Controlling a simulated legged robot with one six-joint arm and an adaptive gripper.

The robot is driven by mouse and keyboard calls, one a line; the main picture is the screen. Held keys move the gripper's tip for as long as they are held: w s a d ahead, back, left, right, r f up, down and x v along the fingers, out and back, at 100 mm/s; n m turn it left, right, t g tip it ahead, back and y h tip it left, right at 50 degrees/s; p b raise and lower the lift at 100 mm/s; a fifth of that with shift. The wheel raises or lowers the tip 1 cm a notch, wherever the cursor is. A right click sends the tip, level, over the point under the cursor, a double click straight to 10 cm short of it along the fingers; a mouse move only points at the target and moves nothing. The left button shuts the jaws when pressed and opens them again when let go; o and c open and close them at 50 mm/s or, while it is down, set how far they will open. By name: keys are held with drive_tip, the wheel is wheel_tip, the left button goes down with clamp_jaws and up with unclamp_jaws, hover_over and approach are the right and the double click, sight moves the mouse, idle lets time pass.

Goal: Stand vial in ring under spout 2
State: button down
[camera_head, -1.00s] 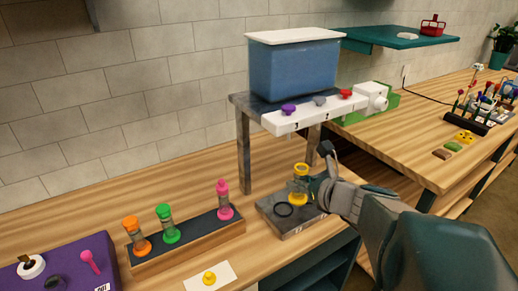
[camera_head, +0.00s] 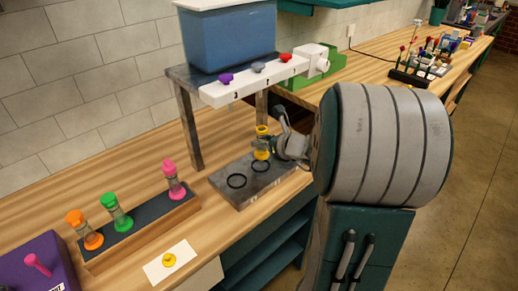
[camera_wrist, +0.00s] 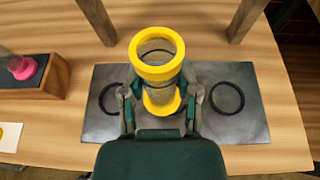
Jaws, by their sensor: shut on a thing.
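The vial (camera_head: 262,143) is clear with yellow ends and stands upright in my gripper, which is shut on it. In the wrist view the vial (camera_wrist: 158,52) fills the gap between the fingers of my gripper (camera_wrist: 161,101). A grey plate (camera_head: 220,176) lies under the spouts. It shows a left ring (camera_wrist: 112,98) and a right ring (camera_wrist: 228,97); the vial is between them, over the middle. In the head view its lower end appears just behind and above the middle ring (camera_head: 260,166). The grey knob (camera_head: 258,67) sits by the number 2 on the white spout bar (camera_head: 222,97).
A blue tank (camera_head: 228,40) stands on a metal-legged stand (camera_head: 190,135). A rack (camera_head: 140,234) at the left holds orange, green and pink vials. A white card (camera_head: 158,272) with a yellow piece lies in front. Bare wood lies between rack and plate.

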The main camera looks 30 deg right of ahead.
sight(261, 152)
drive_tip(key=shift+w+f, duration=0.45)
drive_tip(key=shift+f, duration=0.15)
drive_tip(key=shift+w+f, duration=0.4)
drive_tip(key=shift+f, duration=0.2)
drive_tip(key=shift+w+d+f, duration=0.1)
drive_tip(key=shift+w+f, duration=0.05)
drive_tip(key=shift+f, duration=0.15)
drive_tip(key=shift+d+f, duration=0.2)
drive_tip(key=shift+f, duration=0.45)
drive_tip(key=shift+d+f, duration=0.15)
drive_tip(key=shift+f, duration=0.45)
drive_tip(key=shift+d+f, duration=0.25)
drive_tip(key=shift+f, duration=0.1)
drive_tip(key=shift+a, duration=0.3)
drive_tip(key=shift+c, duration=1.7)
unclamp_jaws()
drive_tip(key=shift+d, duration=0.15)
